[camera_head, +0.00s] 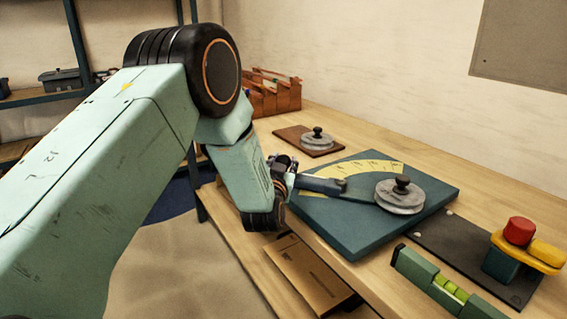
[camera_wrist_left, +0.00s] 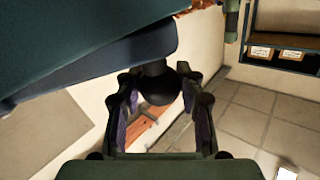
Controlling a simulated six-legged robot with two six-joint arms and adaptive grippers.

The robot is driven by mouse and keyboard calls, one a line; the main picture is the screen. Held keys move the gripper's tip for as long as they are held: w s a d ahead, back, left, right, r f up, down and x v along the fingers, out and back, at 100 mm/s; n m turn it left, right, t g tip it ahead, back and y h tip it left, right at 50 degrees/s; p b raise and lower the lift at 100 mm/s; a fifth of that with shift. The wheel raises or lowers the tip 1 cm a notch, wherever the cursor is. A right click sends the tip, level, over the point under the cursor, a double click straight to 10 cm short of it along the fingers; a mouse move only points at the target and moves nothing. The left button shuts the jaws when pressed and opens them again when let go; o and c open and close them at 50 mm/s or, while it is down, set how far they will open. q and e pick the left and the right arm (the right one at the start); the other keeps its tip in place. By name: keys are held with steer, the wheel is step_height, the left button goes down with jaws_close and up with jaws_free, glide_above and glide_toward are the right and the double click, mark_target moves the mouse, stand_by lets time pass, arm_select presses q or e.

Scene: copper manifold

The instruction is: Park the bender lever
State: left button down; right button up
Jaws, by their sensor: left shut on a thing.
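The bender is a dark teal plate (camera_head: 345,232) on the workbench with a yellow arc scale (camera_head: 372,168) and a grey round disc (camera_head: 400,198) topped by a black knob. Its dark lever (camera_head: 345,190) runs left from the disc, along the scale's near side, to my left gripper (camera_head: 289,176). The gripper is at the lever's outer end, over the plate's left edge. In the left wrist view the fingers (camera_wrist_left: 159,88) are shut on a dark rounded grip (camera_wrist_left: 158,82) below the bender's underside. The head view hides the grip. My right gripper is not in view.
A small brown board with a grey disc (camera_head: 317,140) stands behind the bender. A wooden organiser (camera_head: 275,92) is at the back. Right of the bender are a green level (camera_head: 440,280), a dark mat (camera_head: 468,250) and a red-and-yellow button block (camera_head: 522,240). Shelving stands at left.

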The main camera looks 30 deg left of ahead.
arm_select(q)
steer(key=w+m+h+b, duration=0.1)
steer(key=w, duration=0.2)
steer(key=shift+w+a+h, duration=0.1)
steer(key=shift+h, duration=0.3)
steer(key=shift+w+m+t+h, duration=0.3)
steer(key=shift+w, duration=0.15)
steer(key=c, duration=0.8)
jaws_free()
steer(key=shift+r, duration=0.1)
steer(key=shift+s, duration=0.1)
